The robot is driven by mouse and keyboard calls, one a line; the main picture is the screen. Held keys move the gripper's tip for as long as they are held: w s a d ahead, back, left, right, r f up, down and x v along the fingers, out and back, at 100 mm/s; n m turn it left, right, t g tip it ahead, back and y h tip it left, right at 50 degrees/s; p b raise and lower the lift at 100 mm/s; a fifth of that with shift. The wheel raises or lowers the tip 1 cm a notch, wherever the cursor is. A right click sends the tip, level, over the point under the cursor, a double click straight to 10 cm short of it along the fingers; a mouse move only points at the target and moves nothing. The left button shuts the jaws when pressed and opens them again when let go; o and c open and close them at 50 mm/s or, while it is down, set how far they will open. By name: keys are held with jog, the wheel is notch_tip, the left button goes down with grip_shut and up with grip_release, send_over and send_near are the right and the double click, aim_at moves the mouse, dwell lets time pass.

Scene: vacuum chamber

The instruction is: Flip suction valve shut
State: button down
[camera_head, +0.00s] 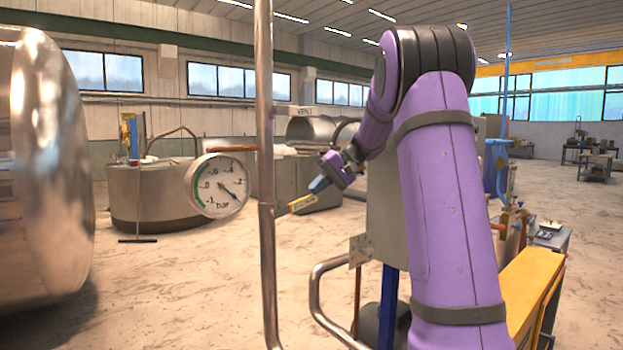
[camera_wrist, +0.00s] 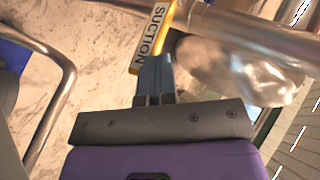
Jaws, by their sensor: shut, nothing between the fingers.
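The suction valve's yellow lever (camera_head: 302,203) sticks out to the right of the vertical steel pipe in the head view. In the wrist view the lever (camera_wrist: 152,38) carries a SUCTION label and runs up from just beyond my fingertips. My gripper (camera_head: 318,185) is shut and empty, with its blue-grey fingers pointing down and left toward the lever's free end. In the wrist view the fingertips of my gripper (camera_wrist: 154,62) lie close to the lever's end; whether they touch it I cannot tell. The valve body is not clear to see.
The vertical pipe (camera_head: 265,120) stands left of my gripper, with a round pressure gauge (camera_head: 217,186) on its left. A bent steel rail (camera_head: 316,290) is below. A large shiny cylinder (camera_head: 45,170) fills the far left.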

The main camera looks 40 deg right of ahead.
aim_at(315, 202)
jog(key=shift+d+f, duration=0.25)
jog(key=shift+f, duration=0.45)
jog(key=shift+d+f, duration=0.2)
jog(key=shift+f, duration=0.5)
jog(key=shift+s+f, duration=0.1)
jog(key=shift+f, duration=0.05)
jog(key=shift+r, duration=0.45)
jog(key=s+a+r, duration=0.2)
jog(key=s+a, duration=0.1)
jog(key=s, duration=0.4)
jog(key=s+a+r, duration=0.2)
jog(key=s+a, duration=0.1)
jog(key=s, duration=0.4)
jog(key=shift+s+r, duration=0.35)
jog(key=shift+a, duration=0.1)
